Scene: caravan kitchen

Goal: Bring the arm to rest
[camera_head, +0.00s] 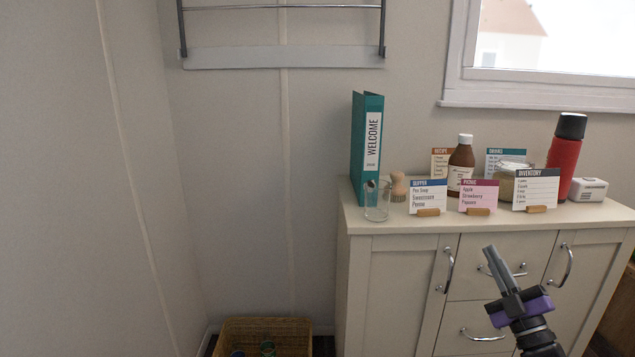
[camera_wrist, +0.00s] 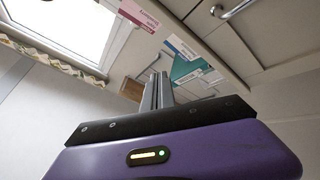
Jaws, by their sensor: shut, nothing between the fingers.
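My gripper (camera_head: 493,256) is in the lower right of the head view, in front of the cream cabinet's drawers. Its grey fingers point up and to the left, are together and hold nothing. In the wrist view my gripper (camera_wrist: 157,80) shows its purple body at the bottom, with the fingers shut. The fingers look apart from the cabinet (camera_head: 400,270), though the exact gap cannot be told.
On the cabinet top stand a teal binder (camera_head: 366,150), a glass (camera_head: 376,201), a brown bottle (camera_head: 461,165), a red flask (camera_head: 565,157) and several cards. A wicker basket (camera_head: 300,325) sits on the floor. Left of the cabinet is free room by the wall.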

